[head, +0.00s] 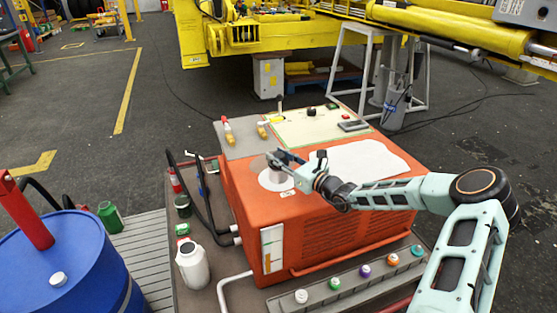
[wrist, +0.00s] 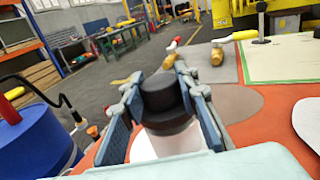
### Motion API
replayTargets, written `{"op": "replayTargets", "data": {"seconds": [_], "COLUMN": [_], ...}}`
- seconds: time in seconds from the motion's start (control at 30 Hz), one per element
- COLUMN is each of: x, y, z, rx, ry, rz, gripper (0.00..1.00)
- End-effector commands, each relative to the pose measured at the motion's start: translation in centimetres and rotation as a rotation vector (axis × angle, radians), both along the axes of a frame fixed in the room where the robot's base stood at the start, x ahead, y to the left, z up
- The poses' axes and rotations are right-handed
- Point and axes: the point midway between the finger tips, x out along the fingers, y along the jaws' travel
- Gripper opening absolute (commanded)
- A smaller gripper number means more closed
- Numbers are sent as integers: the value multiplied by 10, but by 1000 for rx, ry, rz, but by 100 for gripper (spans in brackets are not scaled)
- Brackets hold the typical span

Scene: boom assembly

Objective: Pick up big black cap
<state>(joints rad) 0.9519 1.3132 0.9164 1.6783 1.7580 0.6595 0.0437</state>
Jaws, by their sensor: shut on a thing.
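The big black cap (wrist: 165,98) shows in the wrist view as a stepped dark cylinder, upright between the two fingers. My gripper (wrist: 160,78) is shut on it, with one finger on each side. A white round patch (wrist: 170,146) on the orange machine shows beneath the cap. I cannot tell whether the cap touches the surface. In the head view my gripper (head: 277,160) is over the left part of the machine top, by the white patch (head: 275,180). The cap is hard to make out there.
The orange machine (head: 300,215) has yellow-handled items, a pale green panel (head: 322,124) and a white sheet (head: 362,164) on top. A blue barrel (head: 65,262), a white bottle (head: 192,266) and black hoses stand at left. Several coloured caps line a grey rail (head: 345,290) in front.

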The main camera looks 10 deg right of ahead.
Motion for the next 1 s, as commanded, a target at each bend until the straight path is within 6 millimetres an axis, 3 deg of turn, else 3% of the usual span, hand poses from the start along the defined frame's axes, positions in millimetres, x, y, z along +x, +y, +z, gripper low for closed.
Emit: {"op": "replayTargets", "data": {"seconds": [0.13, 0.47, 0.7, 1.0], "x": [-2, -52, -96, -129], "y": [1, 13, 25, 33], "z": [26, 85, 101, 116], "rx": [-2, -2, -2, 0], "ry": [-2, -2, 1, -1], "rz": [1, 0, 0, 0], "gripper": [1, 1, 1, 1]}}
